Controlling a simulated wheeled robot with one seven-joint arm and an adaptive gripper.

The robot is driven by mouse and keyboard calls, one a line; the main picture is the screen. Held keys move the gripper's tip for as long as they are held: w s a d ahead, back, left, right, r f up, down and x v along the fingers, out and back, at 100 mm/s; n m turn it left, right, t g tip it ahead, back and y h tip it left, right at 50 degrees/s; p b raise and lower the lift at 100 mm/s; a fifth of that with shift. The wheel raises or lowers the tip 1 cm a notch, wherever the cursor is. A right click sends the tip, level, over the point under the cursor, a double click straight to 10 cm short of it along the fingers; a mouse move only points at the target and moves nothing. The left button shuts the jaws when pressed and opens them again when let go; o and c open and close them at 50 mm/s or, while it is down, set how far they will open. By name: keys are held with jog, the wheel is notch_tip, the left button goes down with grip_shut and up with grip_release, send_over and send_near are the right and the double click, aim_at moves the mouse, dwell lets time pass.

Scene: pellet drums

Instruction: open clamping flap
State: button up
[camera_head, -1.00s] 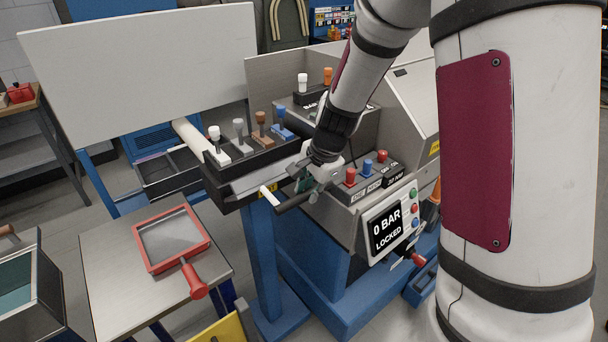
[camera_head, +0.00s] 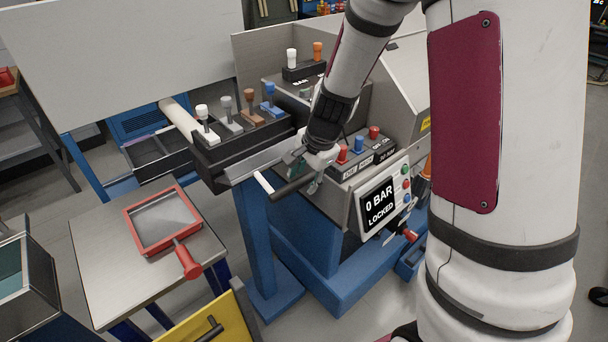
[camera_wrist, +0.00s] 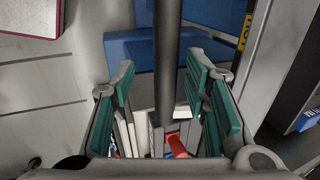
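The metal-fronted machine carries a pale grey slanted plate (camera_head: 262,160) below its lever row; it may be the clamping flap, but I cannot tell for sure. A dark handle bar (camera_head: 292,185) with a white piece at its left end sticks out just below the plate. My gripper (camera_head: 307,176) is at this bar in the head view. In the wrist view the bar (camera_wrist: 167,60) runs between the green-padded fingers of my gripper (camera_wrist: 164,105). The fingers are apart, with a visible gap on the bar's left side. The bar's far attachment is hidden.
A display (camera_head: 380,206) reads "0 BAR LOCKED". Several levers (camera_head: 250,107) stand above the plate, and red and blue knobs (camera_head: 358,145) sit right of my gripper. A red-framed sieve (camera_head: 163,219) lies on a side table (camera_head: 90,240). A yellow panel (camera_head: 205,325) stands in front.

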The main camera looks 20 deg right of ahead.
jog(key=shift+w, duration=0.1)
jog(key=shift+r, duration=0.5)
jog(key=v, duration=1.1)
jog(key=shift+s, duration=0.25)
